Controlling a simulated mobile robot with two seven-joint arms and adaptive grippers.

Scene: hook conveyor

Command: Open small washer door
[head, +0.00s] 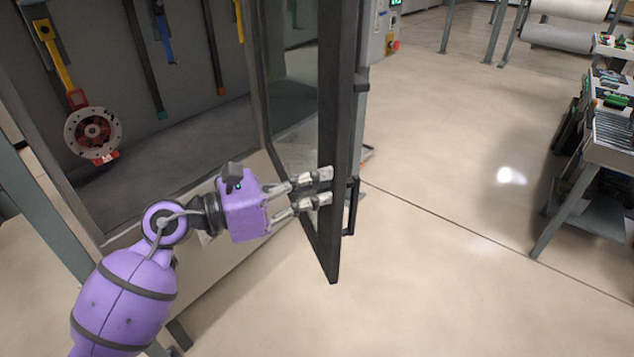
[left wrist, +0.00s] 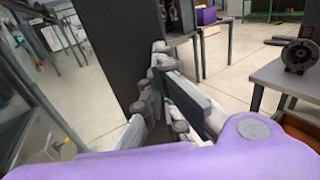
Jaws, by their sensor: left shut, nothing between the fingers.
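The washer door (head: 336,130) is a dark-framed glass panel. It stands swung open, out from the washer cabinet (head: 180,130), in the head view. A black bar handle (head: 352,205) is on its right face. My left gripper (head: 328,187) is shut and empty, with its fingertips at the inner side of the door frame. I cannot tell for sure if they touch it. In the left wrist view the fingers (left wrist: 160,65) are close together in front of the dark door frame (left wrist: 112,45). My right gripper is out of view.
Inside the cabinet a round flanged part (head: 93,133) hangs from a yellow hook (head: 55,55). A control box (head: 385,25) is behind the door. A workbench (head: 610,140) with parts stands at the right. The floor between door and bench is clear.

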